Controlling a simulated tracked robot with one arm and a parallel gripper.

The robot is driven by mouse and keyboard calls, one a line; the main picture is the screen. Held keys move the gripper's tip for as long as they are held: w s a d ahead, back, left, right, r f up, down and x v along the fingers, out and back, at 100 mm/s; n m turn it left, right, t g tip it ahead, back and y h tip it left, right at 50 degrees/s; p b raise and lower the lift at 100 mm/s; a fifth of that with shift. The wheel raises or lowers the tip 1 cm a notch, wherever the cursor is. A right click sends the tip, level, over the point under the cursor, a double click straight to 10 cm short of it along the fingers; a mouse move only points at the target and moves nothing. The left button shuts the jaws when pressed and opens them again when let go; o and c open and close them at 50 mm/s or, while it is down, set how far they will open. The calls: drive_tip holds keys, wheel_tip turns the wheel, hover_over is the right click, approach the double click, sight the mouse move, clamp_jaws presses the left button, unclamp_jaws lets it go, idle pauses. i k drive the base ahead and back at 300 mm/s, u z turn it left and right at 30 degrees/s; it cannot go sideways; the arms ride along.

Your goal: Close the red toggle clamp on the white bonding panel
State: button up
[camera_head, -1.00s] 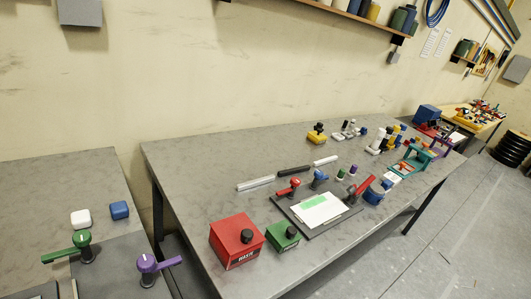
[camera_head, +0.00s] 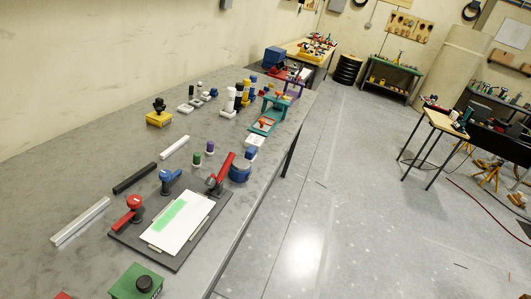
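The white bonding panel (camera_head: 190,222) lies on a dark base plate (camera_head: 172,261) on the grey table, with a green strip on its left part. A red toggle clamp (camera_head: 222,171) stands at the plate's far right corner, its red handle raised at a steep angle. Another red-handled clamp (camera_head: 128,214) is at the plate's left end, its handle lying low. A blue-handled clamp (camera_head: 169,180) stands at the far edge. My gripper is not in view.
A green box with a black knob (camera_head: 137,283) stands in front of the plate. White (camera_head: 81,221) and black bars (camera_head: 134,177) lie behind it. A blue round object (camera_head: 240,169) and teal frame (camera_head: 267,113) stand beyond. Open floor (camera_head: 330,230) lies right of the table.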

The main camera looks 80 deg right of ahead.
sight(211, 181)
drive_tip(key=z, duration=1.55)
drive_tip(key=i, duration=1.05)
